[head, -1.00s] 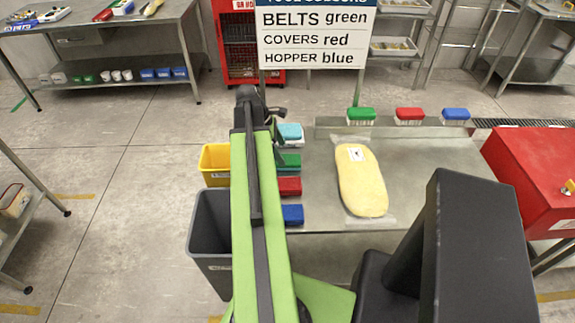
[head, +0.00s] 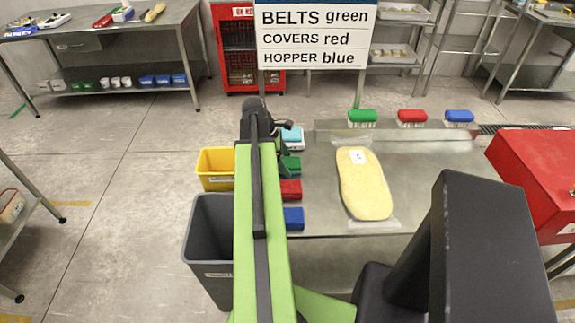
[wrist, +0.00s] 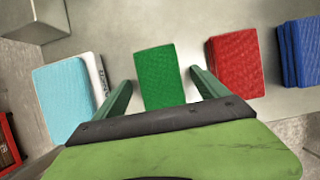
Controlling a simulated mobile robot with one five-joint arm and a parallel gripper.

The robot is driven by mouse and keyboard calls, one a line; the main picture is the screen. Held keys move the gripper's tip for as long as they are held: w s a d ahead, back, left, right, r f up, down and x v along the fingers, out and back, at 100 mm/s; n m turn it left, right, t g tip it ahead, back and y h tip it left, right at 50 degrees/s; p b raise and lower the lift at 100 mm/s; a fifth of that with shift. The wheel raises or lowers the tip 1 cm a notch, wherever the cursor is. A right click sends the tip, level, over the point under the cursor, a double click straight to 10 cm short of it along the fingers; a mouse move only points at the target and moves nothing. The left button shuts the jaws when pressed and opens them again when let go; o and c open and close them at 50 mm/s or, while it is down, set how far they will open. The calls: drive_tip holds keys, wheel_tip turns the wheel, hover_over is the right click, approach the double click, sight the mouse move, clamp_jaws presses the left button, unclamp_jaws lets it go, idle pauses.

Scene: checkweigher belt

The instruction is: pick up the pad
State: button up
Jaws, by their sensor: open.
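Coloured pads lie in a row along the left side of the steel table (head: 330,215): light blue (head: 292,134), green (head: 291,164), red (head: 291,190) and blue (head: 293,218). In the wrist view, the green pad (wrist: 160,77) lies between the two fingers of my gripper (wrist: 161,84), with a gap on each side. The light blue pad (wrist: 62,95), with a white edge beside it, is left of the fingers. The red pad (wrist: 237,63) and blue pads (wrist: 300,50) are to the right. My gripper (head: 262,118) is open and empty; my arm partly covers the row in the head view.
A long yellow item (head: 364,184) in clear wrap lies mid-table. Green, red and blue brushes (head: 411,117) stand along the back edge. A yellow bin (head: 216,165) and grey bin (head: 207,235) stand left. A sign (head: 316,35) assigns colours. A red box (head: 540,175) is right.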

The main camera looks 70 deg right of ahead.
sight(288, 163)
drive_tip(key=c, duration=1.6)
drive_tip(key=shift+r+p, duration=0.5)
drive_tip(key=r+p, duration=0.2)
drive_tip(key=s+r+p, duration=0.1)
drive_tip(key=r+p, duration=0.2)
drive_tip(key=shift+a, duration=0.15)
drive_tip(key=s+a+r+p, duration=0.1)
drive_tip(key=s+r+p, duration=0.4)
drive_tip(key=s, duration=0.5)
drive_tip(key=shift+s+a+r, duration=0.25)
drive_tip(key=shift+s+a, duration=0.05)
drive_tip(key=o, duration=0.9)
drive_tip(key=c, duration=0.6)
